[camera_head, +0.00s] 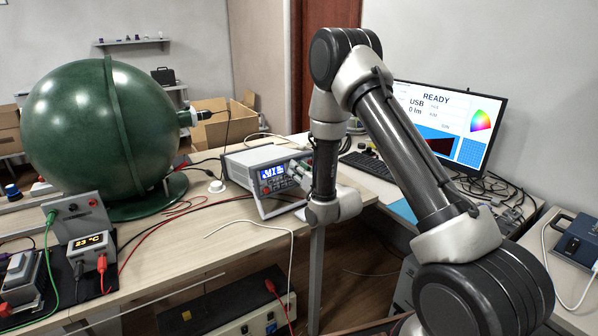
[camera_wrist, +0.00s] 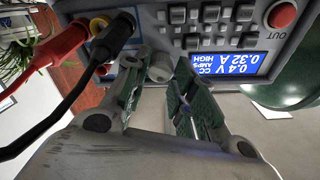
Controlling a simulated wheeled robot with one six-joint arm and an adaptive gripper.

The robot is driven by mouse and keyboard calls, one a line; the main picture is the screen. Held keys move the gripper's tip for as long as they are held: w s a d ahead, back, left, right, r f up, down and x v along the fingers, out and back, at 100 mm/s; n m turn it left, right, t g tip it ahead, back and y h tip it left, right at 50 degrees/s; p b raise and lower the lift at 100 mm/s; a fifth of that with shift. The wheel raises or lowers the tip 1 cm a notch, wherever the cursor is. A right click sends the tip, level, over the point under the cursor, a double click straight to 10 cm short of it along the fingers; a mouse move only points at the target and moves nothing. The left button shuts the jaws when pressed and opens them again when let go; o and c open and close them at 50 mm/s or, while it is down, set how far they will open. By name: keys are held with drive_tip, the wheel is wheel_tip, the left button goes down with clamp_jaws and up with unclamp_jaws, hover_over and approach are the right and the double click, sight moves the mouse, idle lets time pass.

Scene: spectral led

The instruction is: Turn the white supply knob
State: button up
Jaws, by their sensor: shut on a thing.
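The power supply (camera_head: 243,163) is a grey-white box with a blue lit display, standing on the wooden table in the head view. In the wrist view its front panel (camera_wrist: 215,58) appears upside down, with a display (camera_wrist: 229,63) showing 0.4 V and 0.32 A. A white-grey round knob (camera_wrist: 161,67) sticks out from the panel between the green-padded fingers of my gripper (camera_wrist: 160,76). My gripper is shut on the knob. In the head view my gripper (camera_head: 300,168) is at the supply's front, and the knob is hidden there.
Red and black plugs (camera_wrist: 62,47) with cables sit in the panel beside my fingers. A red OUT button (camera_wrist: 282,14) is on the other side. A large green sphere (camera_head: 90,125) stands left on the table. A monitor (camera_head: 445,120) reads READY, 0 lm. Loose cables lie around.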

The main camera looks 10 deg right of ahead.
drive_tip(key=shift+r+m+g+h, duration=0.1)
drive_tip(key=shift+m+g+h, duration=0.35)
drive_tip(key=shift+m, duration=2.7)
drive_tip(key=shift+m+g+h, duration=0.35)
drive_tip(key=shift+m+h, duration=0.15)
drive_tip(key=shift+m, duration=2.7)
drive_tip(key=shift+r+m+g+h, duration=0.1)
drive_tip(key=shift+m+g+h, duration=0.35)
drive_tip(key=shift+m, duration=2.7)
drive_tip(key=o, duration=0.7)
drive_tip(key=shift+o, duration=0.2)
drive_tip(key=v, duration=0.7)
drive_tip(key=shift+s, duration=0.25)
